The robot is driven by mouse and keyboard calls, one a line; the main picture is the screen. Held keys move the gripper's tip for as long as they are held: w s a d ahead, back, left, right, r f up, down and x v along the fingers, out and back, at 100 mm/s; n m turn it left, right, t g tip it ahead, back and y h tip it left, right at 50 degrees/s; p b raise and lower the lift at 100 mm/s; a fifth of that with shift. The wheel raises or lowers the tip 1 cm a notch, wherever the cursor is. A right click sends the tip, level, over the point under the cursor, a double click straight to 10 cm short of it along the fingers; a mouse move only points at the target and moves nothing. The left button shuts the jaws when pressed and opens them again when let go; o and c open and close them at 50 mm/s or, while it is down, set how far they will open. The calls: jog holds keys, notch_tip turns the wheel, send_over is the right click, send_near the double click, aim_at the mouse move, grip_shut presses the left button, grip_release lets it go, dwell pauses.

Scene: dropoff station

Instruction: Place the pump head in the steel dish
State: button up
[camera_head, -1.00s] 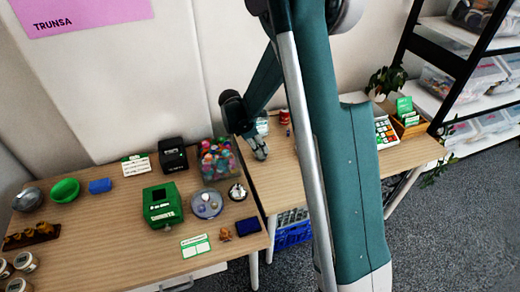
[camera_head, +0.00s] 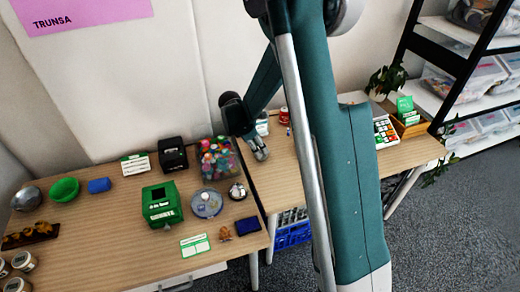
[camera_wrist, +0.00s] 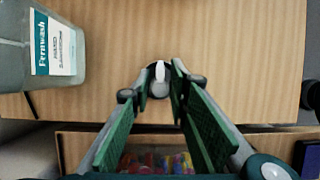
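The pump head (camera_wrist: 160,84), a small piece with a white nozzle and grey body, shows between the tips of my gripper (camera_wrist: 163,76) in the wrist view, over the wooden desk. The two green-padded fingers stand apart with it between them. I cannot tell whether they press on it. In the head view my gripper (camera_head: 261,153) is low over the right desk, and the pump head cannot be made out there. A grey metal bowl, apparently the steel dish (camera_head: 26,198), sits at the far left of the left desk.
A Fernwash bottle (camera_wrist: 40,50) stands left of my gripper in the wrist view.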

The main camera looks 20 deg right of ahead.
jog(key=o, duration=0.6)
jog(key=shift+w+f, duration=0.1)
jog(key=shift+f, duration=0.1)
jog(key=shift+r, duration=0.2)
jog(key=shift+a+r+p, duration=0.1)
jog(key=shift+r+p, duration=0.5)
jog(key=shift+r, duration=0.2)
jog(key=p+v, duration=0.2)
jog(key=v, duration=0.9)
jog(key=shift+a+r, duration=0.15)
